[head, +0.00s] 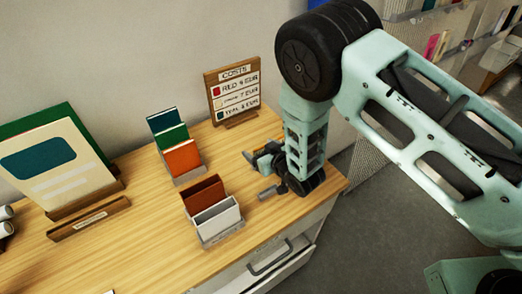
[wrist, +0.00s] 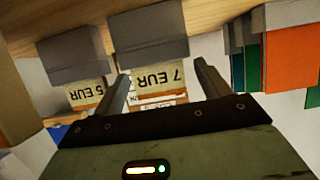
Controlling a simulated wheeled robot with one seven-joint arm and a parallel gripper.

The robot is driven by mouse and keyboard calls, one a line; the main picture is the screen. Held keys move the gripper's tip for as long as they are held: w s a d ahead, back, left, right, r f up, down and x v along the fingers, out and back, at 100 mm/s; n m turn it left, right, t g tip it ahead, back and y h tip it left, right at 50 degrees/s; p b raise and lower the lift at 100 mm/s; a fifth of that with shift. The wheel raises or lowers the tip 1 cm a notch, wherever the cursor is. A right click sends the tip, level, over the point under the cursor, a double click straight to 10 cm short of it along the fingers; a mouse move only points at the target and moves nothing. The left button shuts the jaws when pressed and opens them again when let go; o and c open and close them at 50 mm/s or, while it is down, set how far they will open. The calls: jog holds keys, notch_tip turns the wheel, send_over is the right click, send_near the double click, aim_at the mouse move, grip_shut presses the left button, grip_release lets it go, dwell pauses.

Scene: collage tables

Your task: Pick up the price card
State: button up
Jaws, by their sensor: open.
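In the wrist view, which is upside down, a pale price card marked "7 EUR" (wrist: 157,78) stands in a grey holder (wrist: 152,45). A second card marked "5 EUR" (wrist: 86,94) stands in another grey holder (wrist: 70,54) to its left. My gripper (wrist: 163,70) is open, and the 7 EUR card shows between its fingers; contact cannot be told. In the head view my gripper (head: 258,172) is low over the right part of the table, fingers pointing left. I cannot make out these small cards in the head view.
A wooden COSTS board (head: 232,95) stands behind my gripper. A holder with teal, green and orange cards (head: 182,157) is to its left, and one with brown and white cards (head: 216,217) is in front. The table (head: 120,240) has bare wood at front left.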

jog(key=shift+c, duration=0.2)
jog(key=c, duration=1)
jog(key=shift+r, duration=0.15)
